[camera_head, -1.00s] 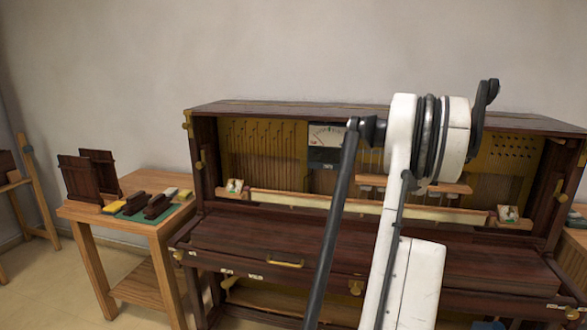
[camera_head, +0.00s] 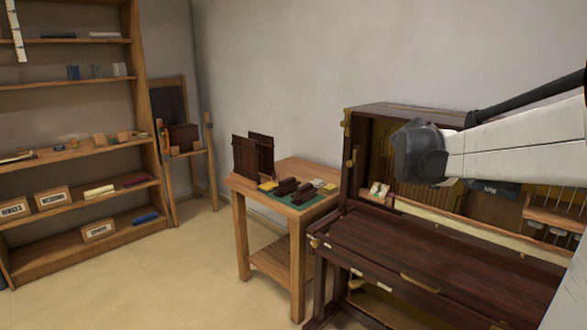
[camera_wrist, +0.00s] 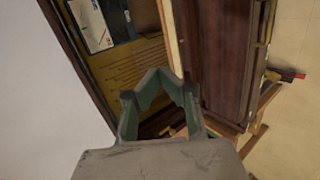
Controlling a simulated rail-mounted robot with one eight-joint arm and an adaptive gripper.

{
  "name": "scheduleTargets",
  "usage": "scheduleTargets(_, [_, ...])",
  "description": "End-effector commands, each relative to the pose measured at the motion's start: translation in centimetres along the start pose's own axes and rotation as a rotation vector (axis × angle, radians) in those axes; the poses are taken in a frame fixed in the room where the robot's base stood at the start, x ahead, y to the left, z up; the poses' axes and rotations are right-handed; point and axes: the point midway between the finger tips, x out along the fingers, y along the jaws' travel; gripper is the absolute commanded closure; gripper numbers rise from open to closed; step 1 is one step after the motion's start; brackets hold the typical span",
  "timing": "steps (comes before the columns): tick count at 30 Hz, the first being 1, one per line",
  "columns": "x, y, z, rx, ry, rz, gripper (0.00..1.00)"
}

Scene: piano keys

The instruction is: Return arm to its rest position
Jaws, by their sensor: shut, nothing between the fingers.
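My arm (camera_head: 510,145) reaches in from the right of the head view, in front of the upright piano. A dark joint of it hides part of the piano's open upper front. My gripper (camera_wrist: 160,80) shows in the wrist view, shut and empty, with green inner pads on its grey fingers. It hangs over the piano, whose gold panel (camera_wrist: 128,68) and dark wood lid (camera_wrist: 226,50) show beyond the fingers, tilted in that view. My gripper cannot be made out in the head view. The piano's closed dark lid (camera_head: 420,250) shows at lower right there.
A wooden side table (camera_head: 297,210) with a green mat, dark blocks and upright dark panels stands left of the piano. A shelf unit (camera_head: 85,110) with labelled bins stands at far left, a wooden stand (camera_head: 185,140) beside it. The floor (camera_head: 180,265) between is clear.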

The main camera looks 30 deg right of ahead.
Motion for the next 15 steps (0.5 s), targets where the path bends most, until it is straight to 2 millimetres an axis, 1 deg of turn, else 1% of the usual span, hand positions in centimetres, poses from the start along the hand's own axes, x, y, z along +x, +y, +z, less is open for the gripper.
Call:
scheduleTargets(1, [-2.4, -2.0, -1.8, 0.021, 0.052, -0.031, 1.00])
scheduleTargets(2, [-3.7, -3.2, -2.7, 0.039, 0.081, -0.052, 1.00])
scheduleTargets(3, [-5.4, -4.8, -3.9, 0.062, 0.119, -0.083, 1.00])
scheduleTargets(5, [-8.1, -7.3, -5.4, 0.094, 0.173, -0.130, 1.00])
scheduleTargets(6, [-9.9, -9.0, -6.3, 0.115, 0.209, -0.165, 1.00])
scheduleTargets(8, [-12.6, -11.6, -7.5, 0.144, 0.260, -0.219, 1.00])
scheduleTargets(9, [-14.2, -13.3, -7.7, 0.170, 0.286, -0.252, 1.00])
scheduleTargets(11, [-16.4, -15.8, -7.8, 0.208, 0.318, -0.300, 1.00])
scheduleTargets(12, [-17.8, -17.5, -7.8, 0.233, 0.339, -0.334, 1.00])
scheduleTargets(14, [-19.9, -20.0, -7.7, 0.269, 0.367, -0.386, 1.00])
scheduleTargets(15, [-21.3, -21.7, -7.5, 0.292, 0.385, -0.423, 1.00])
